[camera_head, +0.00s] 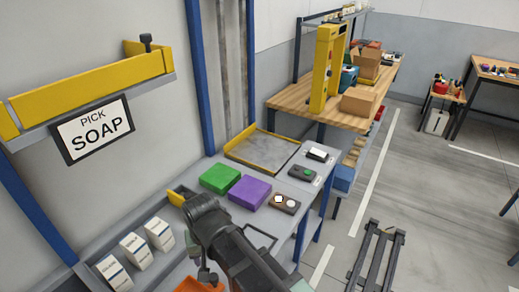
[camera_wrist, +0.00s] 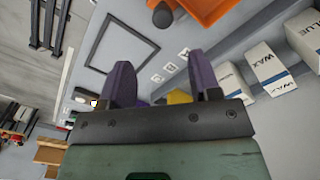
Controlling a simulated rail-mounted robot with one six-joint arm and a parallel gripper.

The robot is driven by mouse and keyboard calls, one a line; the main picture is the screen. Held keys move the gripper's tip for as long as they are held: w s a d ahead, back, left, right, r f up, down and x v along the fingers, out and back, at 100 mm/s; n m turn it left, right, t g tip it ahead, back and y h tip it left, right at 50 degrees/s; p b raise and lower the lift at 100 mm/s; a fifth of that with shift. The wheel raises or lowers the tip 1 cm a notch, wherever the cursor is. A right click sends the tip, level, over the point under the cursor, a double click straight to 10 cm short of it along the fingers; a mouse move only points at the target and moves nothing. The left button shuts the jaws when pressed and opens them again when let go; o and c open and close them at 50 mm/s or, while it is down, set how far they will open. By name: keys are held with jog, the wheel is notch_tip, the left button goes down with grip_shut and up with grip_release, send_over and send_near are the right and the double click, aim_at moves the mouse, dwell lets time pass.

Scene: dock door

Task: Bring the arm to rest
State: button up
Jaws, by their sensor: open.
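My gripper (camera_wrist: 162,78) shows in the wrist view as two dark purple fingers set apart, with nothing held between them. It is above the grey work counter, which shows behind the fingers. In the head view my arm (camera_head: 228,243) reaches in from the bottom over the grey counter (camera_head: 317,192). The fingers cannot be made out clearly there.
White labelled boxes (camera_head: 135,250) stand at the lower left, and an orange bin (camera_wrist: 212,8) is near my arm. A "PICK SOAP" sign (camera_head: 93,129) hangs left.

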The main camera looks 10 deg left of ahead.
jog(key=w+d+m, duration=0.1)
jog(key=w+d, duration=0.1)
jog(key=d, duration=1)
jog(key=w+d+m, duration=0.2)
jog(key=w+d, duration=0.1)
jog(key=d, duration=1)
jog(key=w+d+m, duration=0.2)
jog(key=d, duration=1)
jog(key=shift+w+d, duration=0.25)
